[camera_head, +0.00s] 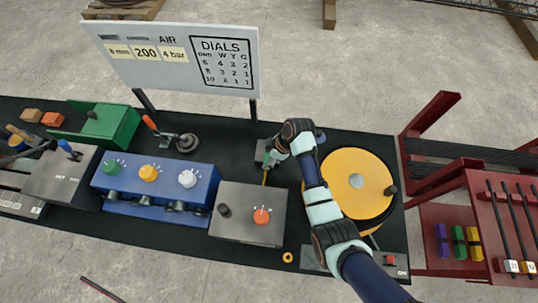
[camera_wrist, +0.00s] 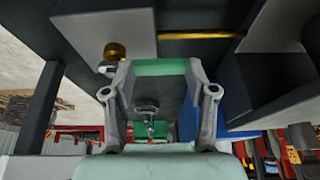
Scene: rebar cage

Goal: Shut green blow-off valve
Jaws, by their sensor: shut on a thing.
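My gripper (camera_head: 267,158) is at a small grey block behind the grey box with the orange knob, left of the yellow disc. In the wrist view my gripper (camera_wrist: 161,68) has its two fingers either side of a flat green piece, the green valve handle (camera_wrist: 160,67), and is shut on it. The handle spans crosswise between the fingertips. The valve's body is mostly hidden by my gripper and arm in the head view. A brass fitting (camera_wrist: 115,51) shows just left of the fingers.
A blue box (camera_head: 150,186) with green, yellow and white knobs stands left. The grey box (camera_head: 237,228) with an orange knob is in front. The yellow disc (camera_head: 345,168) lies right, partly under my arm. The dials board (camera_head: 180,55) stands behind. A brass rod (camera_wrist: 200,35) runs near the fingers.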

